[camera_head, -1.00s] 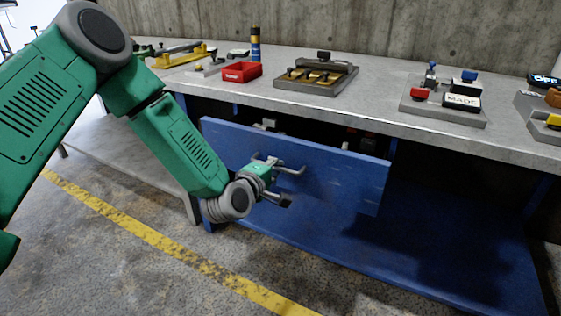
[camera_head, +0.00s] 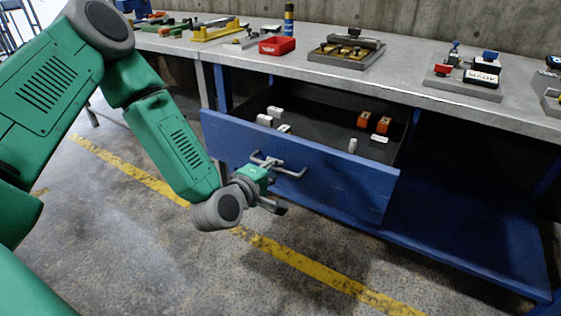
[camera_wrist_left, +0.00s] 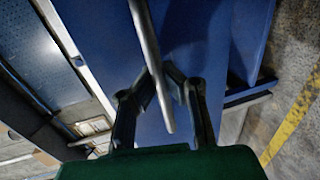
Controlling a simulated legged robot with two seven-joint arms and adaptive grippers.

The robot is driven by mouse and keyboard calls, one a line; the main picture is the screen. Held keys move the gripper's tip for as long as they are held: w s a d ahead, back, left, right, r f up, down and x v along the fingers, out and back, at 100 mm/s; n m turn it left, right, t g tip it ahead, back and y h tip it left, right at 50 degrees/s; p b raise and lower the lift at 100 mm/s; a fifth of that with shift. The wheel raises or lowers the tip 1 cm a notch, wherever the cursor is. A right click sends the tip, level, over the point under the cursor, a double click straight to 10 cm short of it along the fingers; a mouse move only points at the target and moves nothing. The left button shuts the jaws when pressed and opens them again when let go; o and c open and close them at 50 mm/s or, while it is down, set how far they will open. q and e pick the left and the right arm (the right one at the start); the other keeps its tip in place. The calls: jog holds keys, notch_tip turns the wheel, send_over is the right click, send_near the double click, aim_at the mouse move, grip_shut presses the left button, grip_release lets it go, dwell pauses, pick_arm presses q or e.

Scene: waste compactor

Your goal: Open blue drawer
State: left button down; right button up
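The blue drawer (camera_head: 345,187) under the workbench stands well open, and its dark inside shows from above. Its metal bar handle (camera_head: 292,172) is on the front panel. My left gripper (camera_head: 270,163) is at the left part of this handle, in front of the panel. In the left wrist view the handle bar (camera_wrist_left: 148,45) runs between the two dark fingers (camera_wrist_left: 160,85), which close in on it from both sides. The exact finger contact is dark and hard to see. My right gripper is in neither view.
Inside the drawer lie white pieces (camera_head: 265,120) and orange blocks (camera_head: 382,125). The grey bench top (camera_head: 400,85) above holds a red box (camera_head: 277,45) and several fixtures. A blue lower shelf (camera_head: 460,235) is below. The floor in front is clear, with a yellow line (camera_head: 300,263).

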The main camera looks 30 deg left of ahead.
pick_arm(q)
jog(key=shift+s+f, duration=0.25)
jog(key=c, duration=1.6)
grip_release()
jog(key=shift+w, duration=0.1)
jog(key=shift+r, duration=0.1)
jog(key=v, duration=0.7)
jog(key=shift+s, duration=0.25)
